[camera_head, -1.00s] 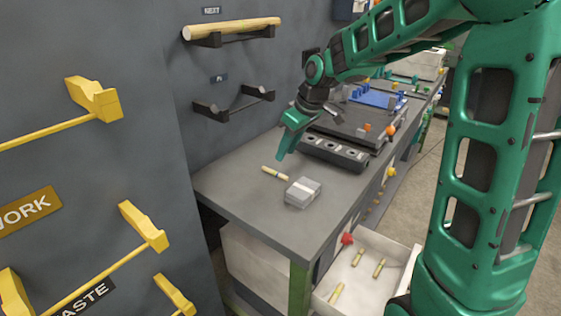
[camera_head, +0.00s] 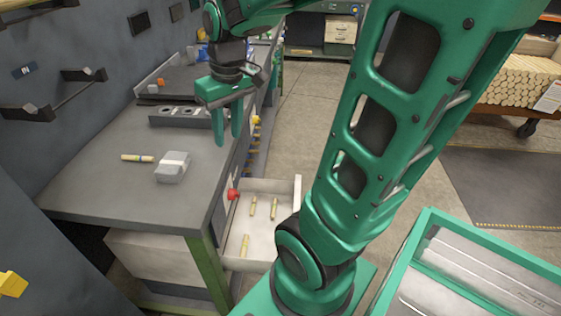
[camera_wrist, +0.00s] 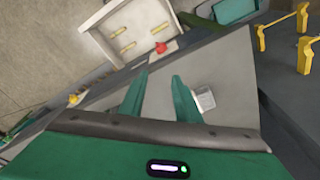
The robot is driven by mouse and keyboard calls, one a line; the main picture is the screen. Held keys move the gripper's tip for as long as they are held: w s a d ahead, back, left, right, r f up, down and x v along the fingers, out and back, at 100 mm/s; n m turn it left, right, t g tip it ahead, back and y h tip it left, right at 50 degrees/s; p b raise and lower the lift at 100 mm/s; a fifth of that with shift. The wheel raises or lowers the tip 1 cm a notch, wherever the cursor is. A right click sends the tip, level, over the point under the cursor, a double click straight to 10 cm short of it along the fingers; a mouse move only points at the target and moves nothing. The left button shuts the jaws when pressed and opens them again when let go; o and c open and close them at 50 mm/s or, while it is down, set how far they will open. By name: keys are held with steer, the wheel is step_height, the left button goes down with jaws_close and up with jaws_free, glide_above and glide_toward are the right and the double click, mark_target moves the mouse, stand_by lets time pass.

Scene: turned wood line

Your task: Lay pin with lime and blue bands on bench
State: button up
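A pale yellow pin with dark bands (camera_head: 138,158) lies on the grey bench (camera_head: 100,195), left of a grey block; its band colours are too small to tell for sure. My gripper (camera_head: 228,138) hangs above the bench's front edge, pointing down. In the wrist view its fingers (camera_wrist: 160,80) are apart with nothing between them.
The grey block with a pale band (camera_head: 172,167) sits on the bench. A dark slotted block (camera_head: 182,116) lies behind it. A red knob (camera_head: 233,194) stands by the drawer. A green-framed bin (camera_head: 490,280) is at lower right.

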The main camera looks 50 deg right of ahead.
steer(key=s+d+f+m+g, duration=0.1)
steer(key=s+m, duration=0.1)
steer(key=s, duration=0.6)
steer(key=s+d+f+m+g, duration=0.1)
steer(key=s+f+m, duration=0.1)
steer(key=s, duration=0.6)
steer(key=shift+d+f+m, duration=0.25)
steer(key=shift+d+m, duration=0.1)
steer(key=shift+m, duration=0.45)
